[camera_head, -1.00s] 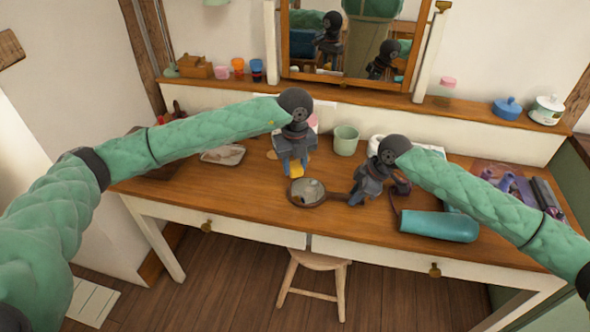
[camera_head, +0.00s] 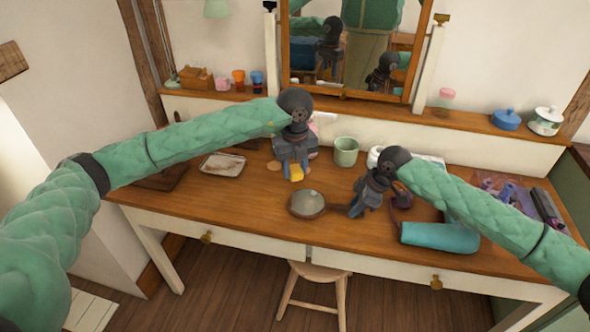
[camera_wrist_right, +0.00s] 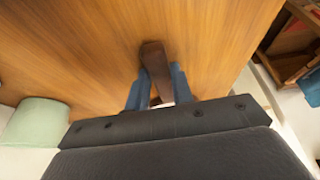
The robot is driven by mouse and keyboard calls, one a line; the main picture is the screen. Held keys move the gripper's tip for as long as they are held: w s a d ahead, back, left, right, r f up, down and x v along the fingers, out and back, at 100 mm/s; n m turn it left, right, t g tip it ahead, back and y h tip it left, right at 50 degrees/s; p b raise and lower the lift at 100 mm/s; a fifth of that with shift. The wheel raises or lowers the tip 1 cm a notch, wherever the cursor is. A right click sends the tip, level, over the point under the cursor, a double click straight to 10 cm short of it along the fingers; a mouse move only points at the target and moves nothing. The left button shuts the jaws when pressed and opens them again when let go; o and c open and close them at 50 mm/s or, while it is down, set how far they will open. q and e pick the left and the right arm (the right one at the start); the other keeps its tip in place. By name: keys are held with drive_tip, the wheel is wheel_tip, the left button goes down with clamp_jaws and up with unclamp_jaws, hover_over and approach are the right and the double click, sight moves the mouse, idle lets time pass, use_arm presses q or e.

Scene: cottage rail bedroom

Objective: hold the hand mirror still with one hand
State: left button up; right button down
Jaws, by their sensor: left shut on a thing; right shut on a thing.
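The hand mirror (camera_head: 307,204) has a round dark frame and a grey-brown face, and shows near the middle of the dressing table (camera_head: 235,213). Its brown handle points right to my right gripper (camera_head: 356,211), which is shut on it. In the right wrist view the handle (camera_wrist_right: 154,58) stands between the blue fingers of that gripper (camera_wrist_right: 156,85). I cannot tell whether the mirror touches the tabletop. My left gripper (camera_head: 293,173) is behind the mirror, shut on a small yellow thing (camera_head: 296,172), mostly hidden by the fingers.
A teal cylinder-shaped thing (camera_head: 438,237) lies at the front right, close to my right arm. A green cup (camera_head: 346,151) stands behind the grippers. A small tray (camera_head: 222,164) lies at the left. A framed mirror (camera_head: 345,45) stands at the back. The front left tabletop is clear.

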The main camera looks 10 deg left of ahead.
sight(318, 204)
use_arm(q)
drive_tip(key=shift+s+d+f, duration=0.1)
drive_tip(key=shift+d+f, duration=0.45)
drive_tip(key=shift+f, duration=0.65)
drive_tip(key=shift+s+d+f, duration=0.1)
drive_tip(key=shift+d+f, duration=0.4)
drive_tip(key=shift+f, duration=0.65)
drive_tip(key=shift+s+d+f, duration=0.1)
drive_tip(key=shift+d+f, duration=0.45)
drive_tip(key=shift+f, duration=0.65)
drive_tip(key=shift+f, duration=1)
drive_tip(key=shift+d, duration=0.1)
drive_tip(key=shift+d+r, duration=0.1)
drive_tip(key=shift+d, duration=1.85)
